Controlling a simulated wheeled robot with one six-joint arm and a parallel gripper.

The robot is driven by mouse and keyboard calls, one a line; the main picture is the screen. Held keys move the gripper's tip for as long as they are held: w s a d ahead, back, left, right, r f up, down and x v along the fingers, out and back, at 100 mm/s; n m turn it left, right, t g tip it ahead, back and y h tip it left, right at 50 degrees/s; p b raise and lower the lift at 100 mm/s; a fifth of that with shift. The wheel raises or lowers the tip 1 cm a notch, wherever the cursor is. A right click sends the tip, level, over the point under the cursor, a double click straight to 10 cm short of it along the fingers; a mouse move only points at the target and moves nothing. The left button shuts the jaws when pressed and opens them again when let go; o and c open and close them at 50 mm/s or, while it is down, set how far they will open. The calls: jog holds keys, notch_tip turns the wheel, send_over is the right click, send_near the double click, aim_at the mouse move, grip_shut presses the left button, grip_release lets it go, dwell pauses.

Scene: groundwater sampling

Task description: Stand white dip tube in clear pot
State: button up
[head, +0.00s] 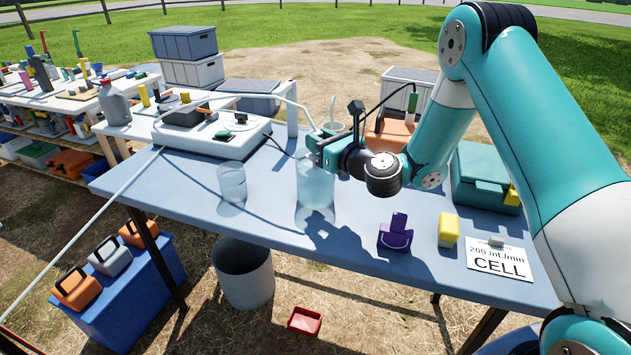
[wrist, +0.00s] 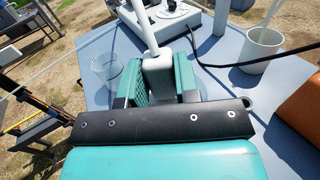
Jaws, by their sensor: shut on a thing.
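My gripper (head: 318,148) is shut on the white dip tube, gripping its pale block-shaped part, which shows between the teal jaws in the wrist view (wrist: 158,75). The thin white tube (wrist: 143,28) runs away from the block. In the head view my gripper is directly above a tall clear vessel (head: 315,188) on the blue table; whether the tube's lower end is inside it I cannot tell. A smaller clear pot (head: 232,184) stands upright to the left, apart from my gripper; it also shows in the wrist view (wrist: 106,68).
A white pump box (head: 205,138) stands behind the pots. A white cup (wrist: 258,52) with a pale tube in it stands behind my gripper. A purple block (head: 396,233), a yellow block (head: 448,230) and a CELL card (head: 500,262) lie to the right. The table's front left is clear.

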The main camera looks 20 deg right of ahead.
jog(key=shift+f+b, duration=0.8)
jog(key=shift+f, duration=0.2)
dwell(0.3)
jog(key=o, duration=0.9)
jog(key=shift+b+v, duration=8.75)
jog(key=shift+b, duration=2.3)
